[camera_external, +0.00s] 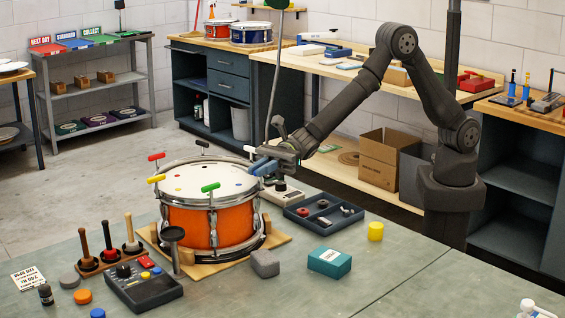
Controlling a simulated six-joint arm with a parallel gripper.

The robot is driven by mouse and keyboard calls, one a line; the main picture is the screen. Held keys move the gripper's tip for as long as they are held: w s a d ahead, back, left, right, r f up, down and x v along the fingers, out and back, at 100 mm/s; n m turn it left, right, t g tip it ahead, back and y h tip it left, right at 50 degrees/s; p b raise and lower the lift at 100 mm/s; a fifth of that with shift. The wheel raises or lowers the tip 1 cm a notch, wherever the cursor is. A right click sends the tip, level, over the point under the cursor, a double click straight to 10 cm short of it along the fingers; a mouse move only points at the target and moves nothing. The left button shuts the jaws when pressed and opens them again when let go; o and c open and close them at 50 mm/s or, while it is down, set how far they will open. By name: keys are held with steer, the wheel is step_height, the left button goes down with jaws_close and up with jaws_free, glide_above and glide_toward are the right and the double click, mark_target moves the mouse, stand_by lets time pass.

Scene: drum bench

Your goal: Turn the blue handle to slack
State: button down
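The orange drum (203,228) with a white head stands on a wooden base on the bench. Coloured handles stand around its rim: red (157,156), yellow (156,179), green (210,187), black (202,143) and white (250,148). The blue handle (264,166) is at the rim's right side. My gripper (272,158) is right at the blue handle, coming from the upper right, and partly covers it. The fingers are too small and dark to tell whether they are closed on it.
A dark tray (323,232) with small parts lies right of the drum. A teal box (329,262), a grey block (265,263) and a yellow cylinder (375,231) stand nearby. A control box (146,291) and a tool stand (108,257) are at front left.

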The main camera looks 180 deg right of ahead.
steer(key=shift+n+t+y, duration=0.9)
steer(key=shift+n+y, duration=0.7)
steer(key=shift+y, duration=0.8)
steer(key=shift+r, duration=0.1)
steer(key=c, duration=1.5)
jaws_free()
steer(key=s+r, duration=0.3)
steer(key=s, duration=0.1)
steer(key=s+r, duration=0.3)
steer(key=r, duration=0.1)
steer(key=s+d+r, duration=0.1)
steer(key=s+r, duration=0.3)
steer(key=shift+s+d, duration=0.1)
steer(key=shift+s, duration=0.2)
steer(key=shift+o, duration=0.6)
